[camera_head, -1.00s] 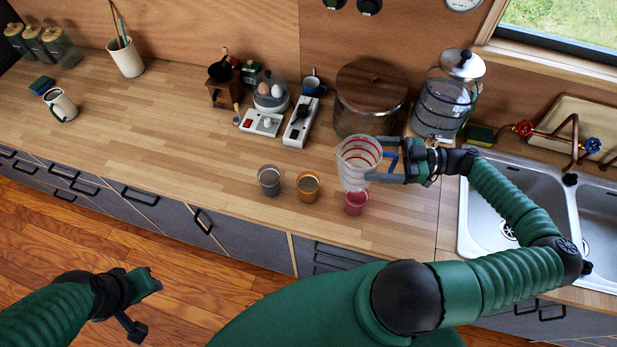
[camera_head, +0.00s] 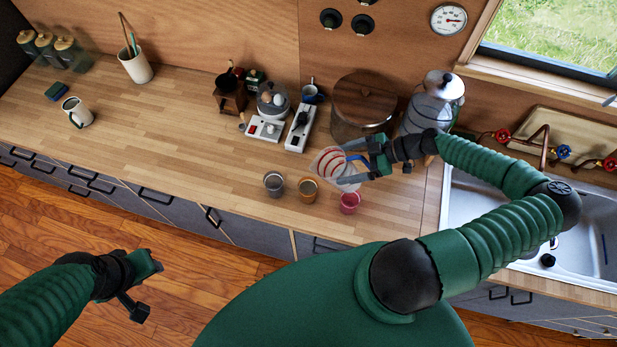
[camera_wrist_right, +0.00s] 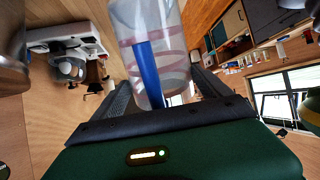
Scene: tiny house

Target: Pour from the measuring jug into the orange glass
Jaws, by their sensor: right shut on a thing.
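The clear measuring jug (camera_head: 327,164) with red markings and a blue handle is in my right gripper (camera_head: 362,167), tilted with its mouth toward the left. It also shows close up in the wrist view (camera_wrist_right: 150,45), with its blue handle between the fingers. The orange glass (camera_head: 308,191) stands upright on the counter, just below and left of the jug in the head view. I cannot make out any liquid in the jug or a stream. My left gripper (camera_head: 145,285) is open and empty, low in front of the counter.
A grey glass (camera_head: 274,184) stands left of the orange glass and a pink glass (camera_head: 349,203) to its right. Behind are a wooden-lidded pot (camera_head: 362,105), a power strip (camera_head: 299,127) and an egg cooker (camera_head: 270,105). The left counter is mostly clear.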

